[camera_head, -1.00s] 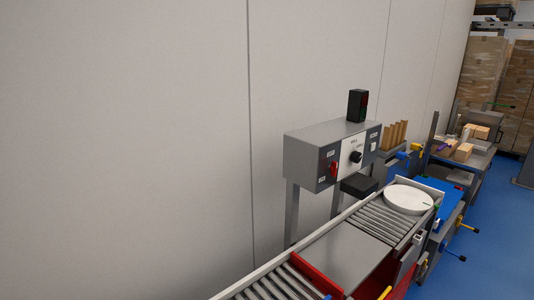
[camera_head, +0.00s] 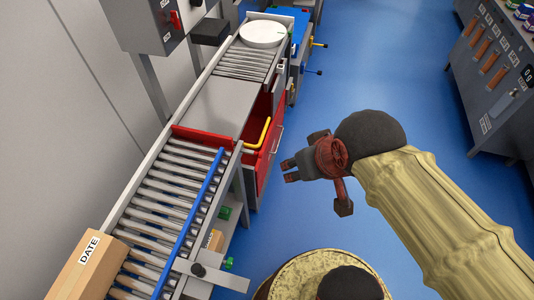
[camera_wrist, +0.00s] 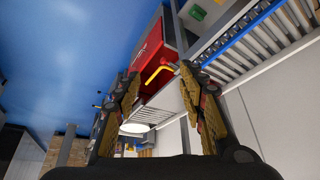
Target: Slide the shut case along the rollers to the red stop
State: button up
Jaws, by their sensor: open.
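A cardboard case (camera_head: 92,270) marked DATE lies on the near end of the roller track (camera_head: 160,210), at the lower left of the head view and cut by the frame edge. Its visible faces look shut. The red stop (camera_head: 205,139) is a low red bar across the far end of these rollers, with a run of bare rollers between it and the case. My gripper (camera_head: 287,171) is open and empty, to the right of the track and apart from the case. In the wrist view its open fingers (camera_wrist: 160,105) frame part of the line; the case does not show there.
A blue rail (camera_head: 190,220) edges the rollers. Beyond the stop are a flat metal plate (camera_head: 212,108), a red cabinet with a yellow handle (camera_head: 262,132), and a white round lid (camera_head: 262,34). A grey cabinet (camera_head: 490,80) stands right.

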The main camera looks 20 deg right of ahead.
aim_at(89, 274)
jog(key=u, duration=2.2)
jog(key=i+j, duration=0.65)
jog(key=i+j+u, duration=0.05)
